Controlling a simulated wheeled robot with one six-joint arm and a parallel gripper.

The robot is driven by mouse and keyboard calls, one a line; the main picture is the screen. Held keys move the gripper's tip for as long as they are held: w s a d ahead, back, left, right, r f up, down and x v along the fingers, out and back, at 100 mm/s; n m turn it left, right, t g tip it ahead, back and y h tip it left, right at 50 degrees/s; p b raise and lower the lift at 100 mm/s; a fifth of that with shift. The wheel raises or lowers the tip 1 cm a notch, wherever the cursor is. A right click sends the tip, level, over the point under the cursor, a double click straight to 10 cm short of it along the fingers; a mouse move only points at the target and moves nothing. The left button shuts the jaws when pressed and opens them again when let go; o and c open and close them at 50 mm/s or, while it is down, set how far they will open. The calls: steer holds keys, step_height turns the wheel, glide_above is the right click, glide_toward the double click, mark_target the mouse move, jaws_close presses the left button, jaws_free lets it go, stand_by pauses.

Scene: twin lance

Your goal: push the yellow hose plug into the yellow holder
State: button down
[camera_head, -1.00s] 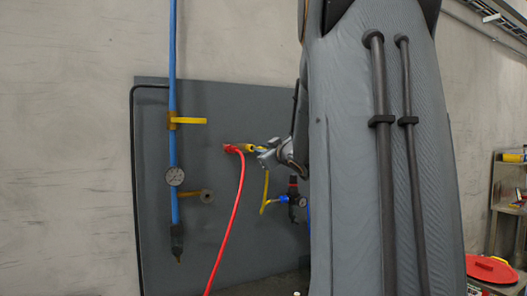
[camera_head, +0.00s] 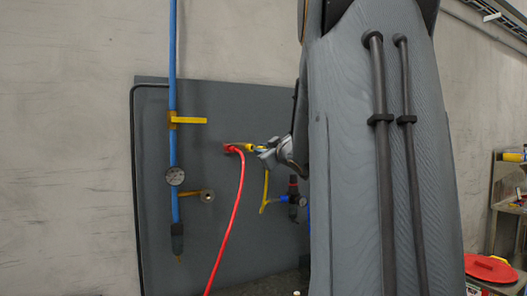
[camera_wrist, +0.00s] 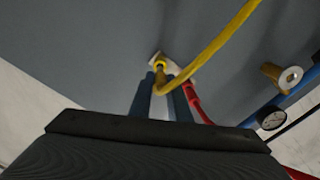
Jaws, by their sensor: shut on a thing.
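My gripper (camera_head: 262,153) is shut on the yellow hose plug (camera_head: 248,147), close in front of the grey wall panel. In the wrist view, its blue fingers (camera_wrist: 160,100) stand either side of the yellow hose (camera_wrist: 208,58), which bends down between them. The yellow holder (camera_wrist: 160,64) shows as a yellow ring on a pale plate just beyond the fingertips. The plug's tip is mostly hidden there, so I cannot tell how far it sits in the holder. In the head view the yellow hose (camera_head: 266,185) hangs below my gripper.
A red hose (camera_head: 236,205) is plugged in just left of the yellow plug; its red connector (camera_wrist: 190,92) is close to my right finger in the wrist view.

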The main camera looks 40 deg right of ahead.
steer(key=shift+x, duration=2.2)
stand_by(1.7)
steer(key=c, duration=1.4)
jaws_free()
steer(key=shift+b+v, duration=1.15)
steer(key=shift+v, duration=2.75)
